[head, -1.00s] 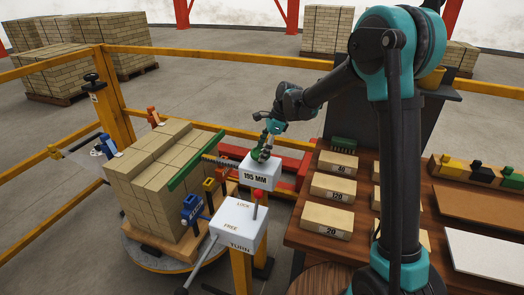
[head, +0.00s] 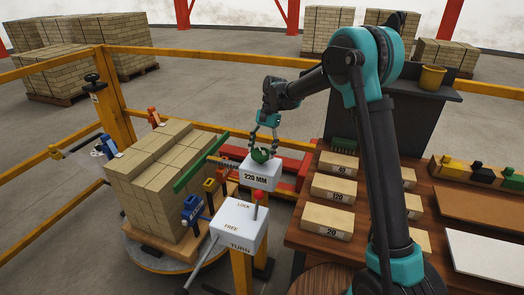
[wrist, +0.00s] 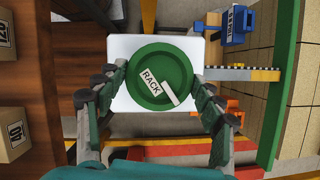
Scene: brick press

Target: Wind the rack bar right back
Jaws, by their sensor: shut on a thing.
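My gripper (head: 264,147) is shut on the green round knob (head: 260,155) on top of a white box (head: 257,174), whose front reads 220 MM. In the wrist view the knob (wrist: 160,76) is marked RACK and has a white pointer stripe; my fingers (wrist: 161,72) touch it on both sides. The green push bar (head: 201,162) stands at the right side of the brick stack (head: 160,165). The toothed rack (head: 223,162) runs from it to the white box. In the wrist view the bar (wrist: 280,90) shows as a green strip beside the bricks.
A white lever box (head: 238,225) marked LOCK, FREE and TURN stands in front, with a red-knobbed lever. A wooden bench (head: 310,238) with labelled blocks lies to the right. Yellow rails (head: 50,68) fence the area.

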